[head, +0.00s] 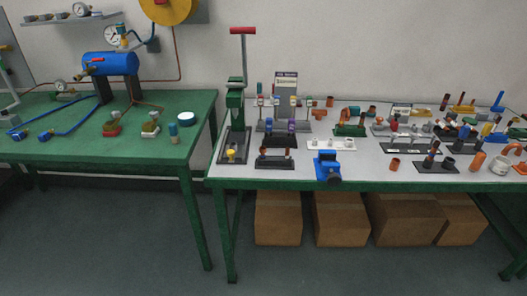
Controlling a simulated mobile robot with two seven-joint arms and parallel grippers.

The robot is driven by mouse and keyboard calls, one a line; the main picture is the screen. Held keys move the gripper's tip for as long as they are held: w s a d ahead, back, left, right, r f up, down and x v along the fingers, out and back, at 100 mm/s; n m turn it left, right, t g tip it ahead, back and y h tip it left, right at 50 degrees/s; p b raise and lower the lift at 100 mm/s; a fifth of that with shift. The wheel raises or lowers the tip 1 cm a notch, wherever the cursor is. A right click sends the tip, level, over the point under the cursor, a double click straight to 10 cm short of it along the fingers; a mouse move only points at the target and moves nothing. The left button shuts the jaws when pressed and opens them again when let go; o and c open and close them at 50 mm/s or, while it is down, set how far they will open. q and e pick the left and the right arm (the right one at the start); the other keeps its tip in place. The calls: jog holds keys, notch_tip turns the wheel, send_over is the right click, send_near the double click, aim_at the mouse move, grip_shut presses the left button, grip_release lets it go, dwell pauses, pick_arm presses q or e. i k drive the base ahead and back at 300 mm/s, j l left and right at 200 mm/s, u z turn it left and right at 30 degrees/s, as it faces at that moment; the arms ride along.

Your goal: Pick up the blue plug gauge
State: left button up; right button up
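Several blue things stand on the grey table, and they are too small for me to tell which is the blue plug gauge. A slim blue upright piece (498,99) stands near the back right. A short blue piece (465,131) stands among crowded parts at the right. Two purple-blue pieces stand in a dark rack, one at the left (268,124) and one at the right (291,126). Neither of my grippers shows in the head view.
The grey table (365,175) is crowded with racks and fittings. A blue vise (327,166) sits at its front edge. A green press (236,105) with a red handle stands at its left end. A green table (90,145) stands left, across a gap. Cardboard boxes (342,220) are underneath.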

aim_at(269, 121)
jog(key=i+j+z, duration=0.15)
jog(key=z, duration=0.35)
jog(key=i+j+z, duration=0.15)
jog(key=z, duration=0.3)
jog(key=i+j, duration=0.15)
jog(key=j, duration=0.2)
jog(key=i+j+z, duration=0.15)
jog(key=j, duration=0.25)
jog(key=i+j, duration=0.1)
jog(key=j, duration=0.25)
jog(key=i+j+z, duration=0.15)
jog(key=j, duration=0.25)
